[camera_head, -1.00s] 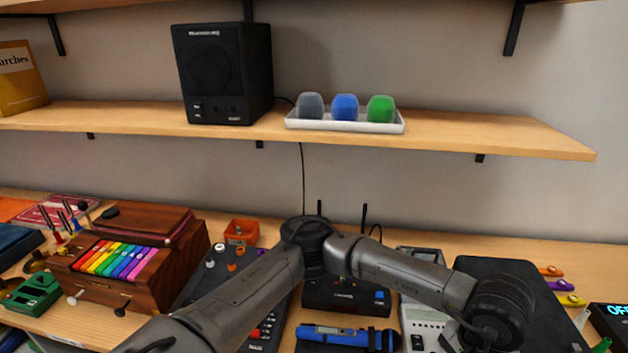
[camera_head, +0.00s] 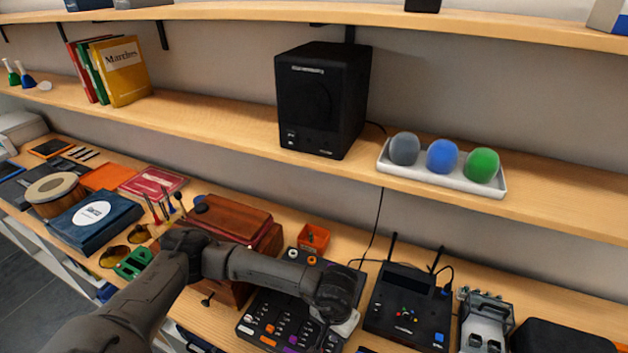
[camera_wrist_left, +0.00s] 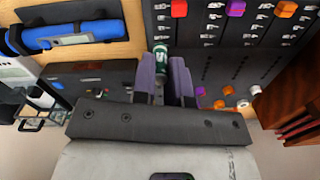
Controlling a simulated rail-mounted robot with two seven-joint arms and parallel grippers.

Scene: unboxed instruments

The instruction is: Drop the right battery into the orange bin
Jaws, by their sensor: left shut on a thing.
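My left gripper (camera_wrist_left: 165,78) has its two purple-grey fingers closed around a small dark green battery (camera_wrist_left: 160,60) in the left wrist view. The battery's light end sticks out beyond the fingertips. In the head view my left wrist hangs over the dark mixer panel, and the fingers and the battery are hidden there. The orange bin (camera_head: 313,238) is a small open box on the bench behind the mixer, up from my left wrist. The bin does not show in the left wrist view. My right gripper is not in view.
The mixer panel (camera_head: 277,318) has raised knobs. A wooden box (camera_head: 240,219) stands left of the bin. A black router (camera_head: 408,302) with upright antennas stands to the right. The shelf (camera_head: 230,138) with a black speaker (camera_head: 322,98) overhangs the back of the bench.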

